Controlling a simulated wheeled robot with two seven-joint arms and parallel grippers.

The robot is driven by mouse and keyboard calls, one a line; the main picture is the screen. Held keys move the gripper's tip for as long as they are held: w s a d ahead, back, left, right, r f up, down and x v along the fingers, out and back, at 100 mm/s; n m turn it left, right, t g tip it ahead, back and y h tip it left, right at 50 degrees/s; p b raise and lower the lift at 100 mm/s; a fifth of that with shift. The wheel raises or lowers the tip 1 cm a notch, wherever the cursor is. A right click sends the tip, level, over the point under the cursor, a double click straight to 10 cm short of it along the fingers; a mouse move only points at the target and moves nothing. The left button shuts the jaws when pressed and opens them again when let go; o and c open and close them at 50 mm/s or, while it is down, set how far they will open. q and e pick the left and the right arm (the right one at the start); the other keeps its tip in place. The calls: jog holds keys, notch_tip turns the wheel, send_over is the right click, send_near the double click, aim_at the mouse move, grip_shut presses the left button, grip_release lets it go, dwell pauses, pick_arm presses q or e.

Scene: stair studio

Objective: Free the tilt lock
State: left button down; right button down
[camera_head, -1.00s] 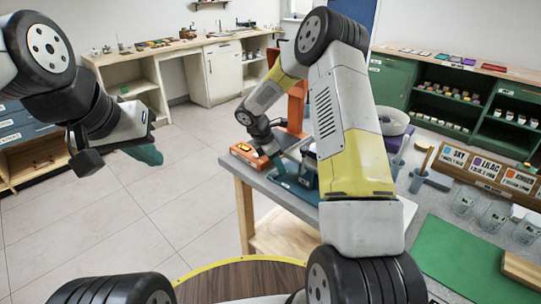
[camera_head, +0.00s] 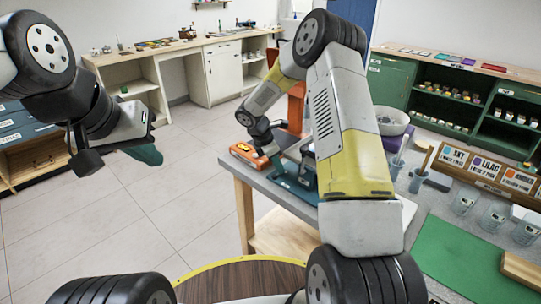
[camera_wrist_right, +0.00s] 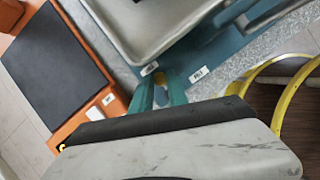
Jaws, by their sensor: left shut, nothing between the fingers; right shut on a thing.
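In the head view the teal stand (camera_head: 297,184) is on the table, partly hidden by my right arm. My left gripper (camera_head: 148,154) is shut and empty, out over the floor at the left, away from the table.
An orange device (camera_head: 247,154) with a black top (camera_wrist_right: 55,68) sits close beside the stand. A pale metal pan (camera_wrist_right: 150,25) is above the stand. A round bowl (camera_head: 393,128), several cups (camera_head: 463,202) and a green mat (camera_head: 455,258) are at the right.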

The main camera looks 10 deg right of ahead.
jog(key=m+g, duration=0.1)
jog(key=m, duration=0.1)
jog(key=shift+s+d+m, duration=0.1)
jog(key=shift+s+m, duration=0.05)
jog(key=shift+m, duration=0.25)
jog(key=m+g, duration=0.1)
jog(key=m, duration=0.3)
jog(key=shift+s+d+m+g, duration=0.15)
jog(key=shift+s+m+g, duration=0.15)
jog(key=shift+s+g, duration=0.1)
jog(key=m, duration=0.1)
jog(key=m+g+y, duration=0.1)
jog(key=m, duration=0.1)
jog(key=shift+s, duration=0.3)
jog(key=shift+s+m+g+y, duration=0.2)
jog(key=shift+m+g+y, duration=0.1)
jog(key=shift+m, duration=0.65)
jog(key=shift+s+m+g+y, duration=0.2)
jog(key=shift+m+y, duration=0.1)
jog(key=shift+m, duration=0.65)
jog(key=c, duration=1.3)
grip_release()
